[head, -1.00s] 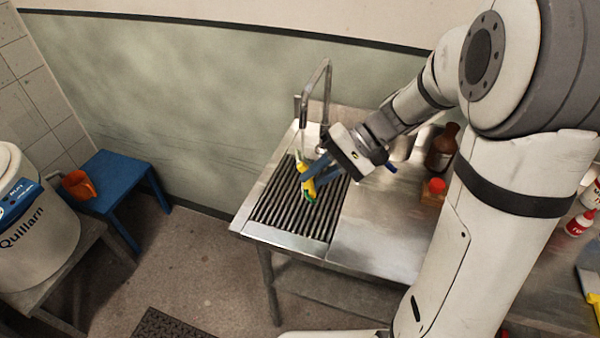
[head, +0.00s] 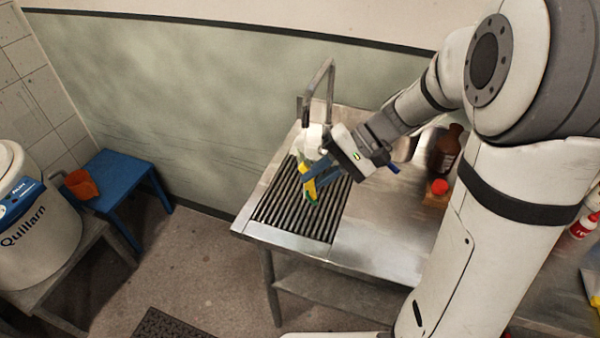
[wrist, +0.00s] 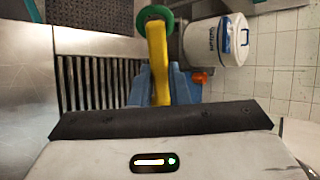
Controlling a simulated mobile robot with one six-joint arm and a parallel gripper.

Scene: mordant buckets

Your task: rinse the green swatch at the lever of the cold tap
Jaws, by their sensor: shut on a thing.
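My gripper (head: 316,178) has blue fingers and is shut on a yellow piece (head: 309,188), held over the ribbed drainboard. In the wrist view, this yellow piece (wrist: 158,60) runs up from between the fingers (wrist: 160,88) to a round green piece (wrist: 166,27), the only green thing I see that could be the swatch. Only a little green shows in the head view. The tap (head: 328,85) has a bent grey spout behind and above my gripper. A short upright part (head: 299,106) at its left may be the lever. A pale patch under the spout is unclear.
The ribbed drainboard (head: 285,212) lies below my gripper, with bare steel counter (head: 375,235) to its right. A brown bottle (head: 446,150) and a red-capped bottle (head: 438,188) stand right. A blue stool (head: 125,178) with an orange jug (head: 80,184) and a white bucket (head: 38,235) are left.

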